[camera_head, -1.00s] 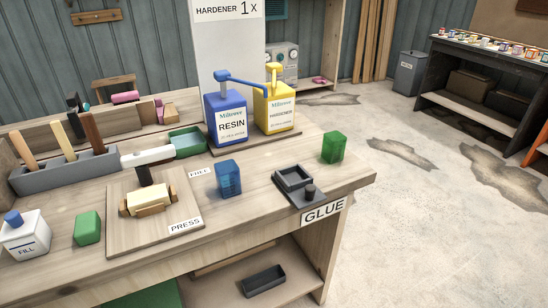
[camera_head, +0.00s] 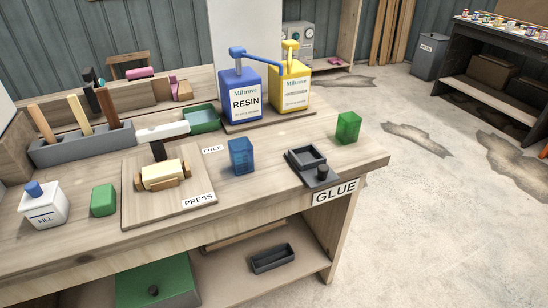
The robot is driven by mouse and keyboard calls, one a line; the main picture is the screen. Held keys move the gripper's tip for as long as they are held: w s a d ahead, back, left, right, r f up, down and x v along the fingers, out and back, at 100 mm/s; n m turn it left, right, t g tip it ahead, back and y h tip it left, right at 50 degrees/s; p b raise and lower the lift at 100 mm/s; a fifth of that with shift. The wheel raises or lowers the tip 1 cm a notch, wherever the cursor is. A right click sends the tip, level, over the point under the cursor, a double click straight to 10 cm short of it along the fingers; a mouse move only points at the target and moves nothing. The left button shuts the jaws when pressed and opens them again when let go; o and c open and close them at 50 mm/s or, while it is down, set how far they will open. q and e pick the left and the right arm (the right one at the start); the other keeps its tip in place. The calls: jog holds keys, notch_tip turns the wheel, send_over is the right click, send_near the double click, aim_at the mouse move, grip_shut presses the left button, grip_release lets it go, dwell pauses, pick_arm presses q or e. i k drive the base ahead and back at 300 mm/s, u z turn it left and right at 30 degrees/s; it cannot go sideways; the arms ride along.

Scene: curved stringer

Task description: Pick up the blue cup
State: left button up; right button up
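The blue cup (camera_head: 241,156) is a small translucent blue container. It stands upright on the wooden workbench (camera_head: 260,192), right of the press board and left of the dark glue tray. Nothing covers it. Neither of my grippers shows in the head view.
Near the cup are the press board (camera_head: 136,200), the dark tray (camera_head: 305,160), a green translucent cup (camera_head: 348,127) and a green block (camera_head: 104,200). Behind stand the blue resin jug (camera_head: 240,98) and yellow hardener jug (camera_head: 290,90). A white fill bottle (camera_head: 45,208) is at left.

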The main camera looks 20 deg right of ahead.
aim_at(241, 157)
jog(key=u, duration=0.05)
jog(key=k, duration=0.7)
jog(key=u, duration=0.85)
jog(key=i, duration=0.4)
jog(key=z, duration=0.15)
